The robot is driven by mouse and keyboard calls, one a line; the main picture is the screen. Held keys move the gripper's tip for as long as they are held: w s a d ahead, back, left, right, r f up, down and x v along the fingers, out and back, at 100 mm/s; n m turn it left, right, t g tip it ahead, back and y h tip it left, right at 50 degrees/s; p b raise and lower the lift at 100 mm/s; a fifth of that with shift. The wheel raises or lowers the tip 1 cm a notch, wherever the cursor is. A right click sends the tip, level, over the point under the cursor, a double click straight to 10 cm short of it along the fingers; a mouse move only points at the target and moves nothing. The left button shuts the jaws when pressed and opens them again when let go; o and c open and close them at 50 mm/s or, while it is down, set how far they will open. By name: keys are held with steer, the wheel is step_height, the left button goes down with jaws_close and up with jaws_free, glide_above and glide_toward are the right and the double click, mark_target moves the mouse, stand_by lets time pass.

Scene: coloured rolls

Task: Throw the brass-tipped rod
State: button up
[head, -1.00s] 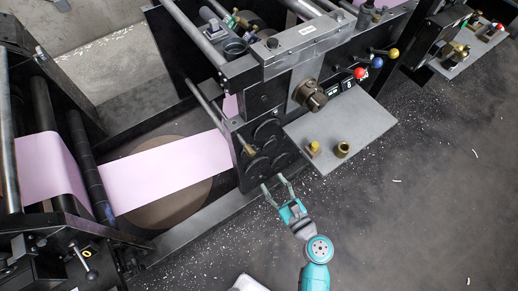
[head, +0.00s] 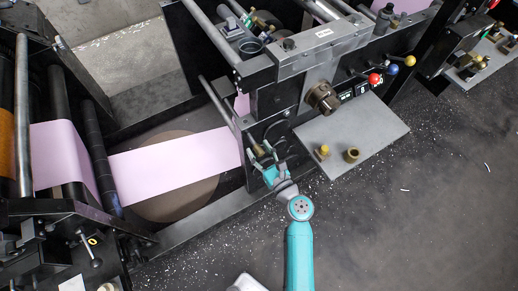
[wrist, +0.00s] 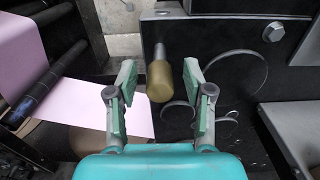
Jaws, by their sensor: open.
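The brass-tipped rod (wrist: 159,82) sticks out from the dark machine panel (wrist: 235,35) in the wrist view, with a grey shaft and a thick brass end pointing toward me. My gripper (wrist: 159,73) is open, one green-padded finger on each side of the brass end, with gaps visible on both sides. In the head view my gripper (head: 266,154) is at the panel's lower left face. The rod's brass end (head: 259,149) shows small there, partly hidden by the fingers.
A pink web (head: 175,167) runs left of the panel over rollers. A grey shelf (head: 365,140) with brass fittings juts out at right. Red, blue and yellow ball knobs (head: 375,79) sit above it. The dark floor (head: 420,230) at lower right is mostly clear.

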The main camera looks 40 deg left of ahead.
steer(key=shift+w+a, duration=0.1)
steer(key=shift+a, duration=0.2)
jaws_close()
steer(key=shift+d, duration=0.15)
steer(key=v, duration=0.5)
steer(key=shift+d, duration=0.1)
jaws_free()
